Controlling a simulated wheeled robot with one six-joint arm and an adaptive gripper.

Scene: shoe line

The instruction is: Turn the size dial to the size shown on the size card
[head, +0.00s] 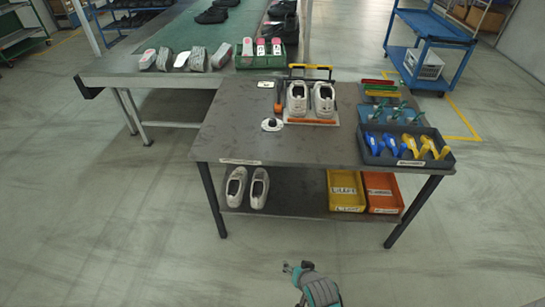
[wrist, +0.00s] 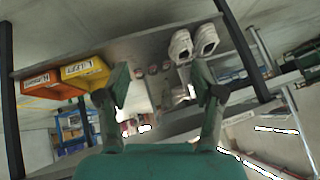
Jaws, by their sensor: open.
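The size dial (head: 271,124), a white disc with a black knob, sits on the grey table (head: 225,135), left of the shoe fixture. Its markings are too small to read. A small pale card (head: 266,84) lies behind it near the table's back edge; it may be the size card, but no number is legible. My gripper (head: 290,268) is low in front of the table, well apart from the dial. In the wrist view my gripper (wrist: 163,90) shows two spread teal fingers with nothing between them. I cannot make out the dial there.
White shoes (head: 311,98) stand on the fixture, with an orange block beside them. A dark tray (head: 437,160) of blue and yellow tools is at the table's right. The lower shelf (head: 295,198) holds shoes, a yellow bin (head: 346,208) and an orange bin (head: 383,209). Floor in front is clear.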

